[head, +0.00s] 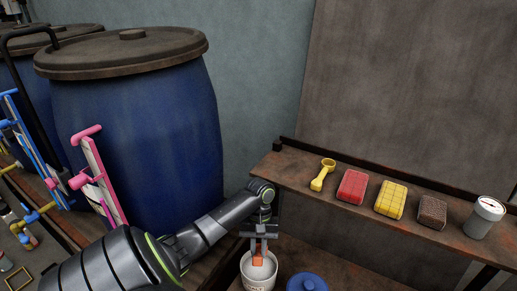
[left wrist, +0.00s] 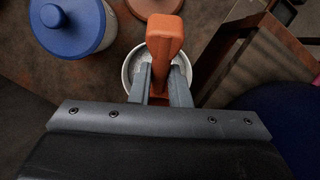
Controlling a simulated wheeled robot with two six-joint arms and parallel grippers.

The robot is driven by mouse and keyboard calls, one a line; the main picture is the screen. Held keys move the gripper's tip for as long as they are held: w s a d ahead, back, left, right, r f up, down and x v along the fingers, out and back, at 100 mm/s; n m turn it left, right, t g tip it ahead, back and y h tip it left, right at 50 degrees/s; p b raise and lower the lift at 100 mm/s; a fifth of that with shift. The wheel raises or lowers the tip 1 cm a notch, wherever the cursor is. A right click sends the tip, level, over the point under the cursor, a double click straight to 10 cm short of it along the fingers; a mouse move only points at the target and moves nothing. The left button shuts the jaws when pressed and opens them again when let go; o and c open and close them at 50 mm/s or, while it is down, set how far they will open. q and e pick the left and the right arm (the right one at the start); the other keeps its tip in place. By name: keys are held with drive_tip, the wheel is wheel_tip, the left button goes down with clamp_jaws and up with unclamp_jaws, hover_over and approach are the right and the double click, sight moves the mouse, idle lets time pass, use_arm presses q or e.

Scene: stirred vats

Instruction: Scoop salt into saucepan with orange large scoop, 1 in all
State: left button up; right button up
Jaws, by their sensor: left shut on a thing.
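My left gripper (head: 260,244) is shut on the handle of the orange scoop (head: 258,260). It holds the scoop upright over a white round tub (head: 246,272) with pale contents, which look like salt. The scoop's lower end is at or inside the tub's mouth; its bowl is hidden, so I cannot tell whether it holds anything. The left wrist view shows the orange handle (left wrist: 165,40) between the fingers, with the tub's rim (left wrist: 127,70) behind it. I cannot make out a saucepan. My right gripper is not in view.
A blue-lidded jar (head: 307,283) stands right of the tub. A shelf (head: 285,172) above holds a yellow scoop (head: 323,174), red, yellow and brown blocks, and a grey canister with a dial (head: 484,217). A large blue barrel (head: 140,130) and a pink-handled tool (head: 100,180) are left.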

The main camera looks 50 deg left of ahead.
sight(259, 250)
use_arm(q)
drive_tip(key=shift+f+b, duration=1.8)
drive_tip(key=shift+b, duration=0.25)
drive_tip(key=shift+f+b, duration=0.8)
drive_tip(key=shift+f, duration=1.7)
drive_tip(key=shift+r, duration=0.15)
